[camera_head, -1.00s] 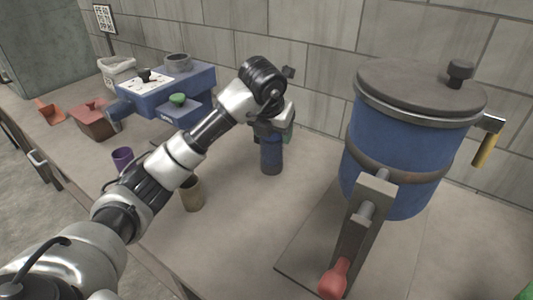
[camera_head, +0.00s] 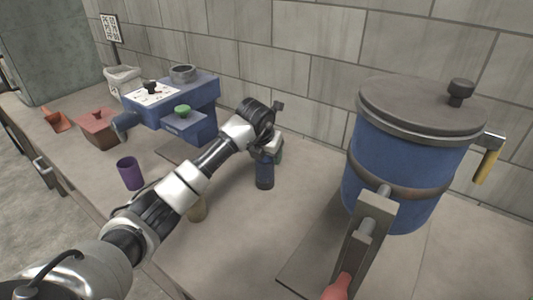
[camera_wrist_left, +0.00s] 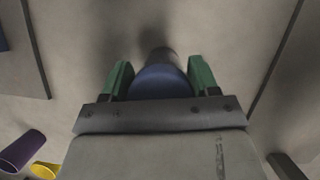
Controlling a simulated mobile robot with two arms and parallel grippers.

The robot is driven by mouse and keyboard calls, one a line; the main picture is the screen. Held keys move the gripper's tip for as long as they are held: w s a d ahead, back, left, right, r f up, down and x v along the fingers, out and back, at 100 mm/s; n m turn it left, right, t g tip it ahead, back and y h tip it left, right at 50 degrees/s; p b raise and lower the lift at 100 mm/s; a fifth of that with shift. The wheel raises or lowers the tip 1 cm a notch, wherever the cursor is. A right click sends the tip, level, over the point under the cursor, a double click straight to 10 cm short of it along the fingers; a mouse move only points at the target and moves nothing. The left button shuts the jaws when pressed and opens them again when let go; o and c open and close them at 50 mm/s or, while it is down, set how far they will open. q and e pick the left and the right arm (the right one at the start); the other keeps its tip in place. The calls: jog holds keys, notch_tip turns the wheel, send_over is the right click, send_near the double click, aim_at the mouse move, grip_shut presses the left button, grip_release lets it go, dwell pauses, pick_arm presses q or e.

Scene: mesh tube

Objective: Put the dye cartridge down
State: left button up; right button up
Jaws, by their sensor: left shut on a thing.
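The dye cartridge appears to be the dark blue cylinder (camera_head: 264,173), upright under my left gripper (camera_head: 268,153) in the head view. The gripper is shut on its upper part. In the left wrist view the blue cylinder (camera_wrist_left: 160,82) sits between the two green fingers of the left gripper (camera_wrist_left: 160,77). Its lower end is close to the worktop, but I cannot tell whether it touches. My right gripper is in neither view.
A large blue lidded vessel (camera_head: 400,170) with a red-knobbed lever stands to the right. A blue machine (camera_head: 170,112) is behind-left. Bare worktop (camera_head: 255,230) lies in front of the cartridge.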

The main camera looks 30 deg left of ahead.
pick_arm(q)
jog(key=shift+f, duration=0.1)
jog(key=o, duration=1)
jog(key=v, duration=1.2)
